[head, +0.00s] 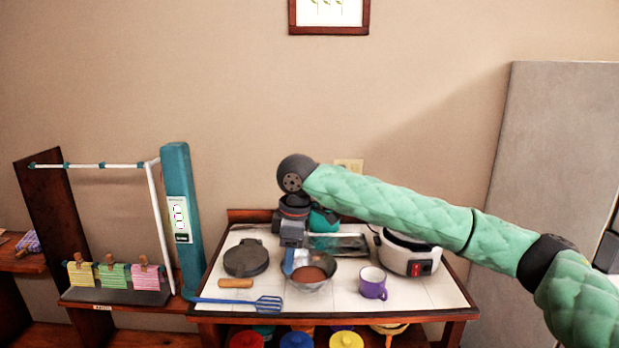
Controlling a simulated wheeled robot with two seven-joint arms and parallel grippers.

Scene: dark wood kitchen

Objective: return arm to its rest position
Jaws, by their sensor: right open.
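My right arm (400,207) is in a green quilted sleeve. It reaches in from the right across the tiled counter, bends at a dark wrist joint, and points down. My right gripper (297,262) is open, just behind and over the left rim of a metal bowl (311,284) with brown contents. Its fingertips are small and partly merge with the bowl, so I cannot tell whether they touch it. I see nothing held in it. My left gripper is not in view.
A teal post (180,215) with a rack stands left.

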